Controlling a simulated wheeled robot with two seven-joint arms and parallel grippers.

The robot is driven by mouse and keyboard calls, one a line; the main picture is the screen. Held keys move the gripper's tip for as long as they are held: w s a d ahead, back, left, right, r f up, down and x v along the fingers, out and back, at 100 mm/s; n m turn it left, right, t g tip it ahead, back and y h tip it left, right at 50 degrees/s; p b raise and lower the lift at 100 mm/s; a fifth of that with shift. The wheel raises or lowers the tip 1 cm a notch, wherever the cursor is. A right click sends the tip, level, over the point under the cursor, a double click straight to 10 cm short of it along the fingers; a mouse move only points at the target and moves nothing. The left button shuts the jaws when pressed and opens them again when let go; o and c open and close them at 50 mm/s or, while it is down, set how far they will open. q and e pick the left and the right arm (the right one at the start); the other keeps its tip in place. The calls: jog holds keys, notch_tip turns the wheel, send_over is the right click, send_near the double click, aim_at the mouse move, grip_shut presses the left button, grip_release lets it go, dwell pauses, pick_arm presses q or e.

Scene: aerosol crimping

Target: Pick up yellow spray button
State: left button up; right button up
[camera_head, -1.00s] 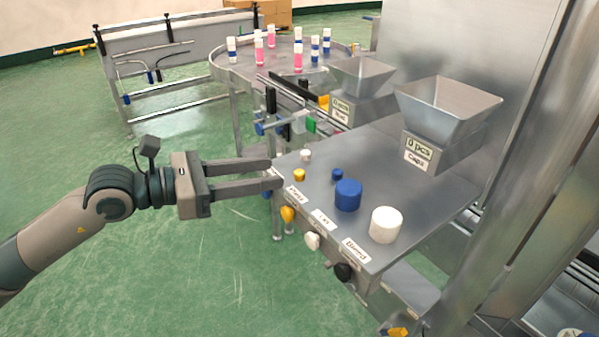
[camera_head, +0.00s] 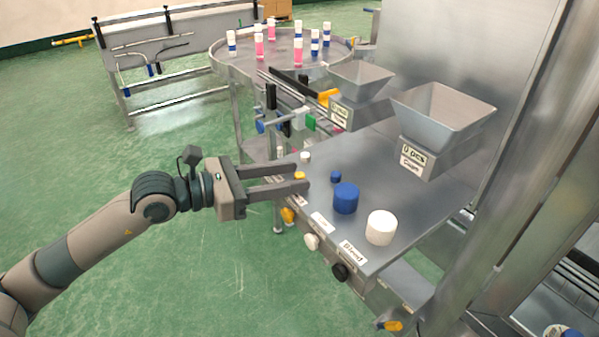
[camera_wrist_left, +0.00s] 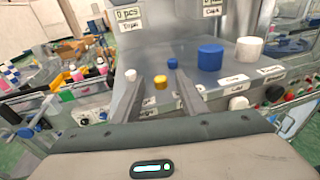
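The yellow spray button (camera_head: 299,175) is a small cap on the metal table near its left edge. In the left wrist view the yellow spray button (camera_wrist_left: 161,82) shows between my two fingers, with a gap on each side. My left gripper (camera_head: 302,178) is open, its fingers reaching in from the left over the table edge beside the button. The lower finger and the button overlap in the head view, so contact cannot be told. My right gripper is not in view.
A small white cap (camera_head: 305,157), a small blue cap (camera_head: 335,176), a large blue cap (camera_head: 345,198) and a large white cap (camera_head: 381,227) stand on the table (camera_head: 385,190). Hoppers (camera_head: 440,115) stand behind. Knobs (camera_head: 311,241) line the front edge.

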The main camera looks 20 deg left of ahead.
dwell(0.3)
pick_arm(q)
grip_shut()
